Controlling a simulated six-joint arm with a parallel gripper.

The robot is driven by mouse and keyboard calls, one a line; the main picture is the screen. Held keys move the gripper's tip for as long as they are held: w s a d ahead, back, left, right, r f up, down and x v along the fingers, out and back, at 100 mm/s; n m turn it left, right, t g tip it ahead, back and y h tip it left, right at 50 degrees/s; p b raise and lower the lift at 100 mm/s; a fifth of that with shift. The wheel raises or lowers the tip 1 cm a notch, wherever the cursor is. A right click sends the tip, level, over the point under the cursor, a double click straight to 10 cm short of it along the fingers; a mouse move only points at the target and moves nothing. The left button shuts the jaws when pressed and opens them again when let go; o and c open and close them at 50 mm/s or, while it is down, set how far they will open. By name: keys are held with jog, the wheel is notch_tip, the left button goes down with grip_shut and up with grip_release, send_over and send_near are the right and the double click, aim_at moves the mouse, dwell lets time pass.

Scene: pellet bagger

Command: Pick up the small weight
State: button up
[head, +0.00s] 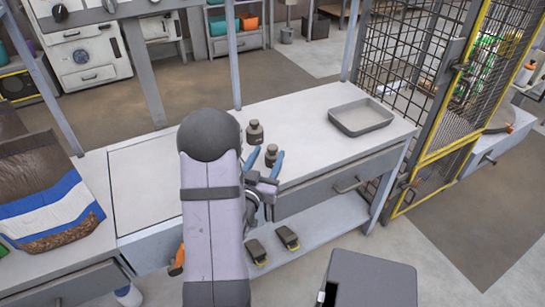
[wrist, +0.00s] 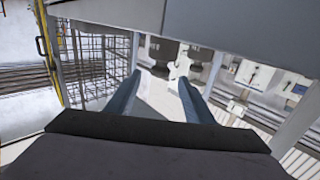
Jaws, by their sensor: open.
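Two dark grey weights with knobs stand upright on the light bench (head: 315,155). The nearer one looks like the small weight (head: 271,157); the farther, slightly bigger-looking weight (head: 254,132) stands behind it to the left. My gripper (head: 268,150) is open, its blue fingers to either side of the small weight in the head view. The lower part of that weight is partly hidden. The wrist view looks upside down: the small weight (wrist: 161,52) shows between the fingers (wrist: 160,62), with the other weight (wrist: 200,54) to its right. I cannot tell whether the fingers touch anything.
A grey tray (head: 361,118) sits on the right of the bench. A large bag (head: 45,195) lies at the left. A mesh cage with a yellow frame (head: 440,100) stands beyond the right end. Two dark and yellow items (head: 286,237) lie on the lower shelf.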

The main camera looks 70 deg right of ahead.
aim_at(271, 150)
jog(key=shift+d+f, duration=0.15)
jog(key=shift+d, duration=2.25)
grip_shut()
